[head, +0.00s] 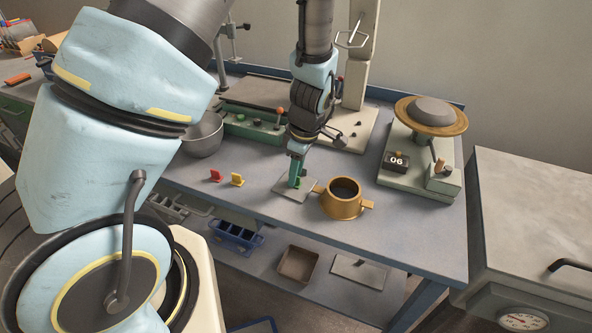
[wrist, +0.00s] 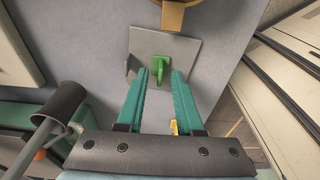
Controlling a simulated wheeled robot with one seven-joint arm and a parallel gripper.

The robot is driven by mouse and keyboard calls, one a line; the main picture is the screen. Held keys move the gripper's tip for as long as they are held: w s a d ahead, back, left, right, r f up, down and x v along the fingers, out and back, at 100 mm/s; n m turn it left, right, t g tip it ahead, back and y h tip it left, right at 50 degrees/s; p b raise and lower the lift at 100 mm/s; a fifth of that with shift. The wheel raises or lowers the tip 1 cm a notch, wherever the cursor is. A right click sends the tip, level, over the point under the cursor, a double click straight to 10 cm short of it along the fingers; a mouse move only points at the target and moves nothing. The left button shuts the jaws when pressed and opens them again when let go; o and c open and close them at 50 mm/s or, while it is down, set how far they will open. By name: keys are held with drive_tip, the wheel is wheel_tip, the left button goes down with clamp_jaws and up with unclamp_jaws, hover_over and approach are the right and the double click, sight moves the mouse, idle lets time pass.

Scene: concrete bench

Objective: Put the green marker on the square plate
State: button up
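The green marker (wrist: 160,66) is on the square plate (wrist: 183,48), a thin grey sheet lying on the bench. In the head view the marker (head: 298,183) shows at the plate (head: 286,193), below my fingertips and partly hidden by them. My gripper (head: 296,170) points down over the plate. In the wrist view my two teal fingers (wrist: 162,76) are apart with a visible gap. The marker shows just beyond the tips, in line with that gap, and I see neither finger pressed on it.
A brass pot (head: 342,199) with side handles stands close right of the plate. A red marker (head: 215,175) and a yellow marker (head: 237,180) stand to the left. A grey bowl (head: 203,136) and a scale (head: 421,165) are farther off. The bench front is mostly clear.

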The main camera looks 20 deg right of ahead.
wheel_tip(320, 180, up, 12)
drive_tip(key=s+d+b, duration=0.1)
drive_tip(key=b, duration=0.1)
drive_tip(key=a+r+m, duration=0.1)
drive_tip(key=a+m, duration=0.4)
drive_tip(key=a, duration=0.8)
drive_tip(key=w+a+r+m+h, duration=0.1)
drive_tip(key=a+m, duration=0.4)
drive_tip(key=a, duration=0.9)
drive_tip(key=shift+w+r+m+h, duration=0.25)
drive_tip(key=shift+r+m+h, duration=0.05)
drive_tip(key=shift+r, duration=0.25)
drive_tip(key=shift+o, duration=0.3)
